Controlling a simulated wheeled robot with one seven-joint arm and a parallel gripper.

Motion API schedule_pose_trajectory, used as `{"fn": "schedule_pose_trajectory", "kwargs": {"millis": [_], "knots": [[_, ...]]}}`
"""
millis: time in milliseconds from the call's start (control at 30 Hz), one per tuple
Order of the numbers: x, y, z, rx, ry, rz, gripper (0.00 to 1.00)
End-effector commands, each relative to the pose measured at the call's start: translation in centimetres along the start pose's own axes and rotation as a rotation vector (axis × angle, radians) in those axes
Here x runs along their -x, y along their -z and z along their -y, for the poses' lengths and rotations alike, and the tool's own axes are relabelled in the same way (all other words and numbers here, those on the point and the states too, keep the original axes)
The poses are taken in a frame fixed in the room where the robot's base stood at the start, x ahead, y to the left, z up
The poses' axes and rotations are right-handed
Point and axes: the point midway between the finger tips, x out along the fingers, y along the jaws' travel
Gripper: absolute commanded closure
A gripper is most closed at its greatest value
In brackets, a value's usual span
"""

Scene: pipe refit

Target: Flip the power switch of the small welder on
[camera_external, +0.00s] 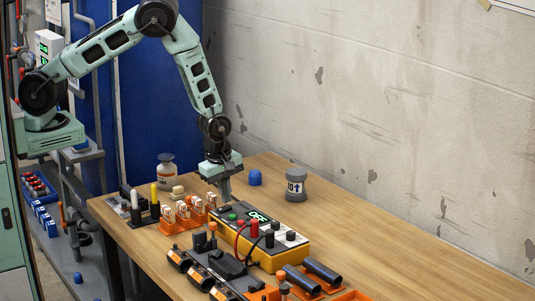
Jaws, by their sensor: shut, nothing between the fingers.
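The small welder (291,241) is a yellow box with a dark top on the wooden table. Its top carries a small green-lit display, a green button, and red and black plugs with leads. My gripper (226,197) points down just above the welder's far left end. Its fingers are shut and empty. The power switch cannot be made out; it may be hidden under the gripper or too small to tell. I cannot tell whether the fingertips touch the welder.
An orange rack of fittings (170,224) and a pen holder (145,219) stand left of the welder. A grey jar (296,186) and blue cap (255,177) stand behind it. Black pipes (322,272) and a clamp fixture (228,266) lie in front. The table's right side is clear.

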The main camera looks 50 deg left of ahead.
Motion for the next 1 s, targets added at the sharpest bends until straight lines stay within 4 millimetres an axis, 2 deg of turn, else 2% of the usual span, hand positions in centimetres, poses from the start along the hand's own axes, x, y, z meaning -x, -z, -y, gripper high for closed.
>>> {"fn": "schedule_pose_trajectory", "kwargs": {"millis": [200, 1000], "knots": [[-1.1, 0.0, 0.0, 0.001, -0.001, 0.001, 1.0], [-1.6, 0.0, 0.1, 0.0, 0.046, -0.002, 1.0]]}}
